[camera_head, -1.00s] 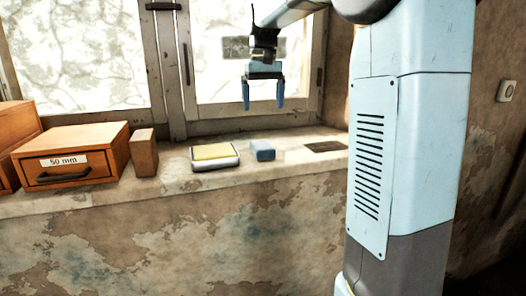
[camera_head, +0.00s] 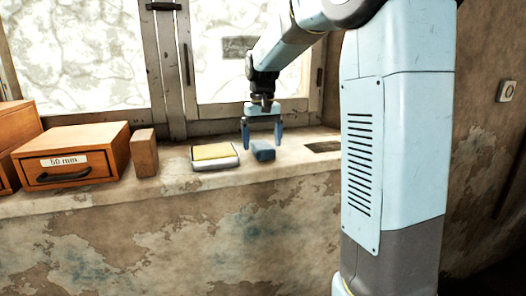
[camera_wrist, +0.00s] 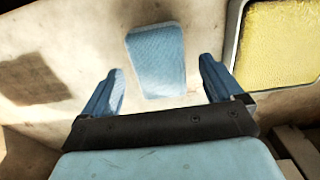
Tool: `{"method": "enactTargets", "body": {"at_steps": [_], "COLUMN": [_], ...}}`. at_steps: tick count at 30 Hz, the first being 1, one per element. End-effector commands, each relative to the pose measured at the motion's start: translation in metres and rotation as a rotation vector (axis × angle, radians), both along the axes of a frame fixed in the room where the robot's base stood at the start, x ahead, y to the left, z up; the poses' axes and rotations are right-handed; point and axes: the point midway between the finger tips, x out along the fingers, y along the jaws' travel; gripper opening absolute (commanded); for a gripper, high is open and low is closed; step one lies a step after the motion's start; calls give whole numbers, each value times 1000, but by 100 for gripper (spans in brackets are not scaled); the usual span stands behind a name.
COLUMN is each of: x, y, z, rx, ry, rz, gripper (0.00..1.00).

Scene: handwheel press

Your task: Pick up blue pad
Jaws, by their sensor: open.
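The blue pad (camera_head: 263,151) lies on the window sill, right of the yellow-topped tray, in the head view. In the wrist view the blue pad (camera_wrist: 156,60) lies ahead of my gripper, between the lines of its two fingers and apart from both. My gripper (camera_head: 262,140) is open and points down just above the pad in the head view. Its two blue fingers also show in the wrist view (camera_wrist: 160,85), with nothing between their tips but the pad beyond and bare sill.
A tray with a yellow pad (camera_head: 215,153) sits close left of the blue pad. A wooden block (camera_head: 144,153) and a drawer box marked 50 mm (camera_head: 75,155) stand further left. A dark rectangular patch (camera_head: 323,147) lies on the sill to the right. The window frame (camera_head: 172,70) rises behind.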

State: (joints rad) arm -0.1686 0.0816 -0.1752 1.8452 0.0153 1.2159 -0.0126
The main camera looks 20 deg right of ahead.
Motion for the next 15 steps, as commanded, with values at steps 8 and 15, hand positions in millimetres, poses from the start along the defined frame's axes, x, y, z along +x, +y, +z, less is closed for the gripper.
{"method": "enactTargets", "body": {"at_steps": [8,15], "x": [0,0], "y": [0,-1], "z": [-22,-22], "rx": [0,0], "ry": [1,0], "rz": [-1,-1], "gripper": [94,89]}}
